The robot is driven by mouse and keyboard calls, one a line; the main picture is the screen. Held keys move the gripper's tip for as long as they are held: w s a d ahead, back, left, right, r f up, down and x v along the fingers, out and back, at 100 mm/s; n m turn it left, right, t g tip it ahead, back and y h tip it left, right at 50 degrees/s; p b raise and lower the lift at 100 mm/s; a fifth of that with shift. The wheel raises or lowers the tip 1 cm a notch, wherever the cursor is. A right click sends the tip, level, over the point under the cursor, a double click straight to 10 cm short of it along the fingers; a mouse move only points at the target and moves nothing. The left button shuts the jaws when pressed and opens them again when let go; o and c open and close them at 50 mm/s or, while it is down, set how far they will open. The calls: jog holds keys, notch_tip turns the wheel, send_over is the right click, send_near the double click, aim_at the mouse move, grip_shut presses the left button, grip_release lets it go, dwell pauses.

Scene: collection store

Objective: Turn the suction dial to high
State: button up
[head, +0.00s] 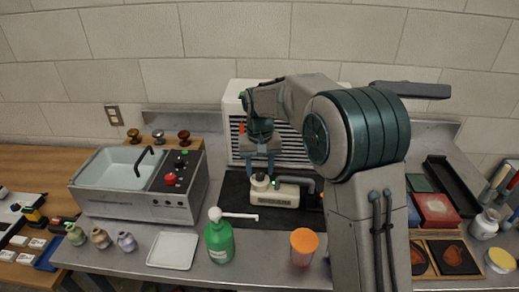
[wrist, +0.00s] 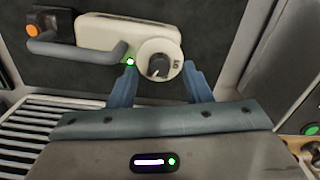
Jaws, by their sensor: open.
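The suction unit (head: 285,193) is a small cream box on a black mat in front of a louvred cabinet; it also shows in the wrist view (wrist: 105,30). Its dial (wrist: 158,60) is a round pale knob with a dark centre and a marked rim; the setting is too small to read. A green light glows beside the dial. My gripper (wrist: 160,72) is open, its two blue fingers on either side of the dial's near edge; I cannot tell whether they touch it. In the head view my gripper (head: 261,172) points down over the unit's left end, partly hiding the dial.
A grey hose handle (wrist: 75,50) and an orange button (wrist: 33,30) are on the unit's far end. A sink (head: 120,168) stands left. A green bottle (head: 219,240), an orange-lidded jar (head: 303,246) and a white tray (head: 172,250) sit in front.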

aim_at(262, 176)
notch_tip(262, 176, up, 13)
jog(key=shift+f, duration=0.2)
dwell(0.3)
jog(key=s+d+m+t, duration=0.1)
jog(key=s+d+t, duration=0.1)
jog(key=s+d, duration=1.1)
jog(key=s+d+f, duration=0.3)
jog(key=s+f, duration=0.1)
jog(key=s, duration=0.3)
jog(key=s+d+f+m+t, duration=0.1)
jog(key=s+d+f, duration=0.2)
jog(key=s, duration=0.4)
jog(key=shift+s+d+f, duration=0.2)
jog(key=shift+s+f, duration=0.05)
jog(key=shift+f, duration=0.35)
